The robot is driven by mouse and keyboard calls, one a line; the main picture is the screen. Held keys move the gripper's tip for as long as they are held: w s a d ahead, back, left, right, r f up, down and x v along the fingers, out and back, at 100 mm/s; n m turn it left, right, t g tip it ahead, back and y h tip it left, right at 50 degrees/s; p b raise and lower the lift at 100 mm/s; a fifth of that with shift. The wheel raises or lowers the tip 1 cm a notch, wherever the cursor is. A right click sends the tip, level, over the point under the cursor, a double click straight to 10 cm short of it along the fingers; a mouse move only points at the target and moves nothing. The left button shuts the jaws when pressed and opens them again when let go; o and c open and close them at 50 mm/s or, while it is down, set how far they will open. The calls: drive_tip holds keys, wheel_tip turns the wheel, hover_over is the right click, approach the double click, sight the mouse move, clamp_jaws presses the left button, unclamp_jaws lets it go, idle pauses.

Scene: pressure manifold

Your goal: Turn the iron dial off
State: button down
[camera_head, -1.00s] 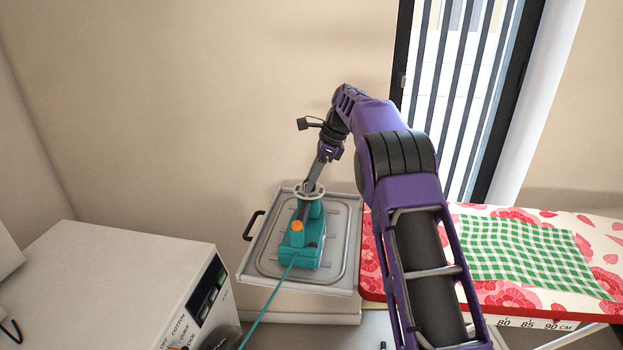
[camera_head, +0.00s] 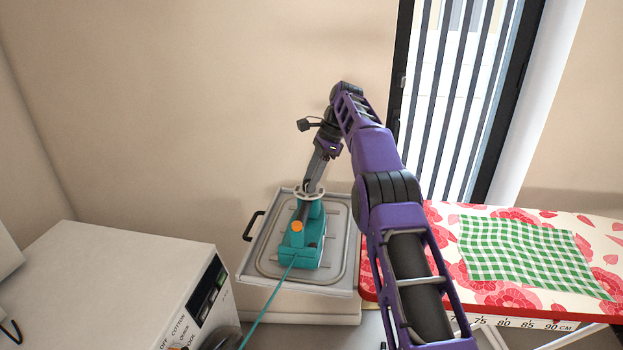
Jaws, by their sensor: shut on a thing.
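A teal iron (camera_head: 301,251) with an orange button (camera_head: 297,227) sits on a grey tray (camera_head: 340,268). A pale round dial (camera_head: 299,194) is at its far end. My gripper (camera_head: 311,188) points down at this dial from above and is shut on it. The fingertips and the dial's middle are small and partly hidden, so I cannot read the dial's setting. A teal cord (camera_head: 265,318) runs from the iron's near end toward the lower left.
A white box-shaped appliance (camera_head: 120,285) with a dark panel and printed labels stands at the left. A floral ironing board (camera_head: 440,225) with a green checked cloth (camera_head: 525,255) is at the right. A barred window (camera_head: 460,90) is behind my arm. The wall behind the tray is bare.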

idle(0.5)
drive_tip(key=shift+c, duration=2.2)
unclamp_jaws()
